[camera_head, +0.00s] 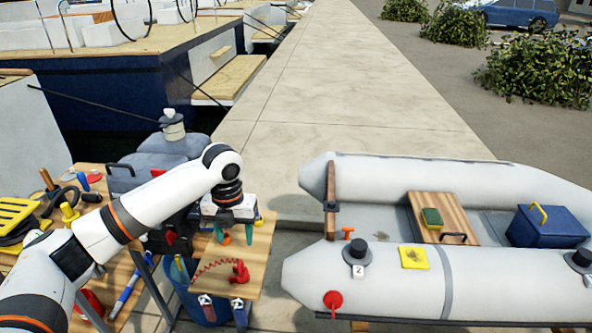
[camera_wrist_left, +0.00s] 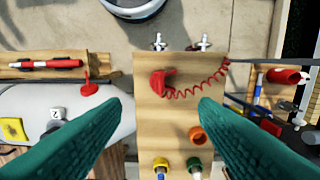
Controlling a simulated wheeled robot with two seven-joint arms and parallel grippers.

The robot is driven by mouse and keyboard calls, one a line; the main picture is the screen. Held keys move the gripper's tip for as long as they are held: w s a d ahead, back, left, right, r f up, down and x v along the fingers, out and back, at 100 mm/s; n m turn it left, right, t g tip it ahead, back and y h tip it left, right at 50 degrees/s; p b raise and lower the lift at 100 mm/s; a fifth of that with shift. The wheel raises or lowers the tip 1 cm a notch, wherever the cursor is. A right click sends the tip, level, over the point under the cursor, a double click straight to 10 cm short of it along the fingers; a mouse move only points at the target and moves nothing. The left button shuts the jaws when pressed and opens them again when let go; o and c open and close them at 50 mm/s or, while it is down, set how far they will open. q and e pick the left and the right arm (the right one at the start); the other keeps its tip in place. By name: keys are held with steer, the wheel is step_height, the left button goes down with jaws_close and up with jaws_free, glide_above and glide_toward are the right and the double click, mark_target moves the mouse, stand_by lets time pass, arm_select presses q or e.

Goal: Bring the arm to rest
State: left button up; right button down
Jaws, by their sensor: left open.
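My left arm (camera_head: 150,207) reaches in from the left of the head view, its wrist bent down over a small wooden board (camera_head: 262,250). My left gripper (camera_head: 235,236) points down with its two teal fingers apart. In the left wrist view the open fingers (camera_wrist_left: 164,103) frame the board, with nothing held between them. A red piece with a coiled red cord (camera_head: 240,271) lies on the board; it also shows in the left wrist view (camera_wrist_left: 158,82). An orange ring-like piece (camera_wrist_left: 197,136) is near the right finger. My right gripper is not in view.
A blue bucket (camera_head: 190,301) stands below the board. A grey inflatable dinghy (camera_head: 390,285) with a blue box (camera_head: 548,227) lies to the right. Tools crowd the wooden table (camera_head: 90,172) at left. The concrete dock (camera_head: 330,95) beyond is clear.

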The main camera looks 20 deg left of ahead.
arm_select(q)
steer(key=shift+f, duration=0.1)
steer(key=s+d+f+n+h, duration=0.1)
steer(key=s+d+f+n, duration=0.4)
steer(key=d+f, duration=0.45)
steer(key=s+d+f+n+t+h, duration=0.1)
steer(key=s+d+f+n+t, duration=0.15)
steer(key=s+n, duration=0.55)
steer(key=s+d+f+n+t, duration=0.1)
steer(key=s+d+n, duration=0.4)
steer(key=n, duration=0.4)
steer(key=s+a+n+y, duration=0.2)
steer(key=s+a+n, duration=0.4)
steer(key=s+n, duration=0.25)
step_height(320, 180, down, 27)
steer(key=s+g, duration=0.1)
steer(key=s+a+f+g, duration=0.1)
steer(key=s+a+f, duration=0.2)
steer(key=s+f, duration=1.1)
steer(key=shift+s+f, duration=0.4)
steer(key=shift+s, duration=0.2)
